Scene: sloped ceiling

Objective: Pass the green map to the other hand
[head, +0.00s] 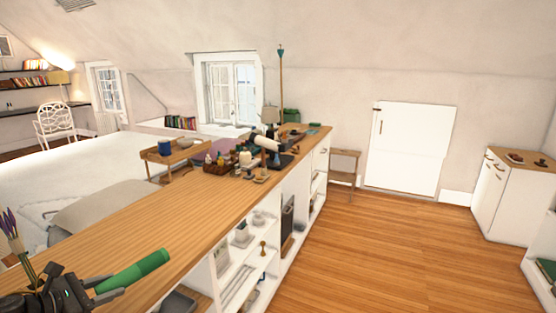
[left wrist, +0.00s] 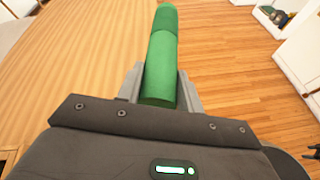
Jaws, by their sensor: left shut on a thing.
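The green map (head: 135,271) is a rolled green tube at the lower left of the head view. My left gripper (head: 108,284) is shut on it near one end, above the near part of the long wooden counter. In the left wrist view the green map (left wrist: 163,55) sits between the two grey fingers of my left gripper (left wrist: 161,88) and points away from the palm. My right gripper does not show clearly in either view. A small dark shape at the right edge of the left wrist view is too cut off to tell.
The wooden counter (head: 150,222) runs from the lower left to the back, with bottles and a basket (head: 222,166) at its far end. White shelves (head: 240,262) are under it. Wooden floor (head: 400,250) to the right is clear. A white cabinet (head: 500,205) stands at far right.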

